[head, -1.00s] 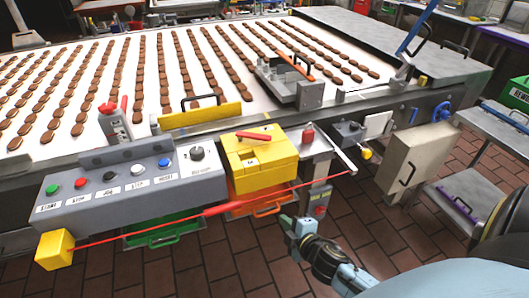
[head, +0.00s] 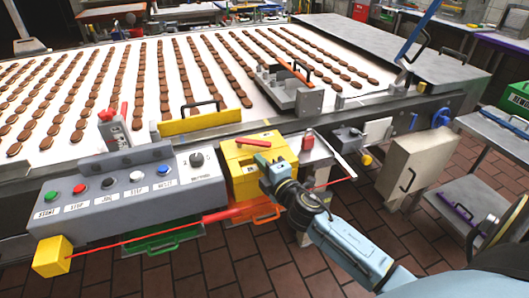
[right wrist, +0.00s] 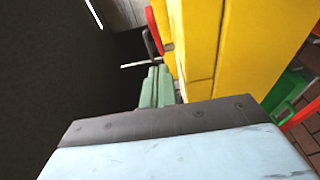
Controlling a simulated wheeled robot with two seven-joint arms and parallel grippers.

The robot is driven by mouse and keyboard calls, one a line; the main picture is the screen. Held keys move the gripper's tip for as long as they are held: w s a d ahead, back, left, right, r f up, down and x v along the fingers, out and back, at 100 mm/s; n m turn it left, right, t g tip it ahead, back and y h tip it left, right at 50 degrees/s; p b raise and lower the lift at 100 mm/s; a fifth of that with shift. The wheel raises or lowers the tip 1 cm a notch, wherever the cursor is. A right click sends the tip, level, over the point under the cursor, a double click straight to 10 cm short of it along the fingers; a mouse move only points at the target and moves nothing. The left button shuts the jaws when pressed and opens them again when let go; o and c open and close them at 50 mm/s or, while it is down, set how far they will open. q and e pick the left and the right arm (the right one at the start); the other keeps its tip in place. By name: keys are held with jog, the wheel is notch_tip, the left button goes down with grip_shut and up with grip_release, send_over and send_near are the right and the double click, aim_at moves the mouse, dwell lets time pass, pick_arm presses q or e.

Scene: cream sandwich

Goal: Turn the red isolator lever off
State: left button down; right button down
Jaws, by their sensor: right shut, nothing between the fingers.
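The red lever (head: 253,142) lies roughly crosswise on top of the yellow isolator box (head: 237,178), on the front of the conveyor machine. My right gripper (head: 264,160) is in front of the box's right part, just below and right of the lever, and hides some of the box. In the right wrist view its green fingers (right wrist: 157,88) are shut with nothing between them, close beside the yellow box (right wrist: 240,40). A red part (right wrist: 160,24) shows beyond the fingertips; I cannot tell whether it is the lever. Contact cannot be told. My left gripper is not in view.
A grey button panel (head: 125,192) stands left of the box. A red pull cord (head: 150,234) runs below it from a yellow block (head: 51,256). A red knob (head: 307,141) is right of the box. Green (head: 165,243) and orange (head: 266,216) drawers sit below.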

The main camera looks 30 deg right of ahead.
aim_at(262, 145)
jog(key=shift+w+d, duration=1.5)
jog(key=shift+w+d, duration=0.2)
jog(key=shift+d, duration=0.4)
